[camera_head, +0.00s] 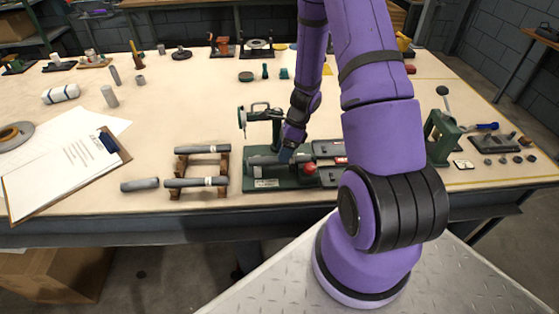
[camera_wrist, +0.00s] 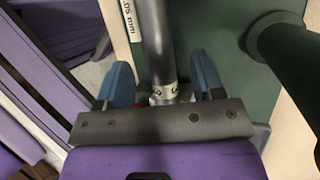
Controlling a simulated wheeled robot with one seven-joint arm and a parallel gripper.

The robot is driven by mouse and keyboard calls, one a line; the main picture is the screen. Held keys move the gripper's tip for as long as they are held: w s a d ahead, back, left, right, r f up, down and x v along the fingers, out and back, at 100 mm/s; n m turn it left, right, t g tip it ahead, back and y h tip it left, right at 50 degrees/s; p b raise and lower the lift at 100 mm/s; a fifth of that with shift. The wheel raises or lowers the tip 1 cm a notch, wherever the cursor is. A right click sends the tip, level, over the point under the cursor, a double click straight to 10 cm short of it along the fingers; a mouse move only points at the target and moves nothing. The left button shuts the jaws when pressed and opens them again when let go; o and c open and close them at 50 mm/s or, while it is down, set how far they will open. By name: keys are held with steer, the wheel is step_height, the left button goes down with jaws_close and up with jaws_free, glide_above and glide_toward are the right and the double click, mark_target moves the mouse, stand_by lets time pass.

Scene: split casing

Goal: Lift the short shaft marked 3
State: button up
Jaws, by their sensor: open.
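In the wrist view a grey shaft (camera_wrist: 157,40) runs between the two blue fingertips of my gripper (camera_wrist: 162,82). The fingers stand open, with a gap visible on each side of it. A pale band near its lower end carries a dark mark that I cannot read surely. In the head view my gripper (camera_head: 286,154) is low over the green fixture (camera_head: 262,184), at the grey shaft (camera_head: 262,160) lying there. Two banded shafts lie on the wooden rack (camera_head: 179,164), the rear one (camera_head: 200,149) and the front one (camera_head: 190,183). Their marks are too small to read.
A loose grey shaft (camera_head: 139,184) lies left of the rack. A clipboard with papers (camera_head: 70,165) is further left. A green press (camera_head: 440,135) stands to the right, with small parts near it. My arm hides part of the bench; its middle left is fairly clear.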

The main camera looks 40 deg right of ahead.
steer(key=shift+x, duration=1.15)
jaws_close()
steer(key=shift+w, duration=0.1)
steer(key=shift+r, duration=0.1)
